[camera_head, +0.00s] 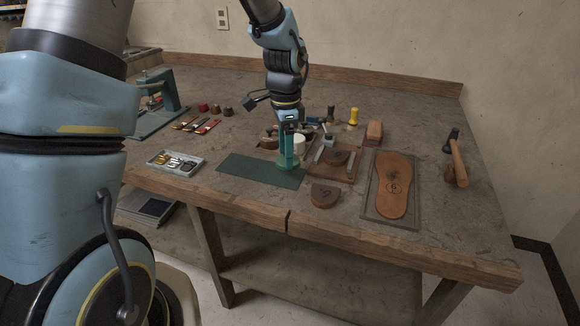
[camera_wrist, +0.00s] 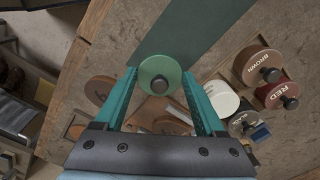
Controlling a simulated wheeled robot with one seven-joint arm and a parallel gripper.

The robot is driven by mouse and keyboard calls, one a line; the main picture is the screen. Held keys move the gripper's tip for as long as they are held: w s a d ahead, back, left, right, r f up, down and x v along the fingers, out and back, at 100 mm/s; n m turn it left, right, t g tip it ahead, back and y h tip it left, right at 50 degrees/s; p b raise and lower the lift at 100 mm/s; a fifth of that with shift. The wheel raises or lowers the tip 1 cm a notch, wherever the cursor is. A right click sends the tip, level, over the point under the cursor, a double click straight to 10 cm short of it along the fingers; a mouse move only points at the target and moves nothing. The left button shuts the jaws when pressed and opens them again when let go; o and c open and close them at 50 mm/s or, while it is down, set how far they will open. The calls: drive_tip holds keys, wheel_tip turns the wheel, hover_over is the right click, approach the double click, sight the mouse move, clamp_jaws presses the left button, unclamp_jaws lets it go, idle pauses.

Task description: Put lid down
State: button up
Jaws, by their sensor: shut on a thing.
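I cannot tell how far the lid is above the mat. A white round container (camera_head: 299,144) stands just right of my gripper and also shows in the wrist view (camera_wrist: 220,97).
Knobbed jars marked BROWN (camera_wrist: 251,62) and RED (camera_wrist: 273,92) stand near the white container. A tray of metal pieces (camera_head: 175,163) is left of the mat. A wooden board with tools (camera_head: 346,176), a round leather piece (camera_head: 324,196) and a sole (camera_head: 395,184) lie right.

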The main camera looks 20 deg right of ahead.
sight(286, 176)
drive_tip(key=shift+f+p, duration=0.4)
drive_tip(key=shift+f, duration=1.9)
drive_tip(key=shift+f, duration=0.1)
drive_tip(key=o, duration=1.3)
wheel_tip(286, 176, up, 12)
drive_tip(key=shift+r+b, duration=0.15)
drive_tip(key=shift+b, duration=0.8)
drive_tip(key=s+a+f+n, duration=0.1)
drive_tip(key=a+n, duration=0.5)
drive_tip(key=a, duration=0.4)
drive_tip(key=s+a+f+n+t, duration=0.1)
drive_tip(key=a+n, duration=0.5)
drive_tip(key=a, duration=0.4)
drive_tip(key=s+a+n, duration=0.2)
drive_tip(key=a+n, duration=0.4)
drive_tip(key=a, duration=0.3)
drive_tip(key=shift+a+f+n+t, duration=0.3)
drive_tip(key=shift+a+f+n, duration=0.1)
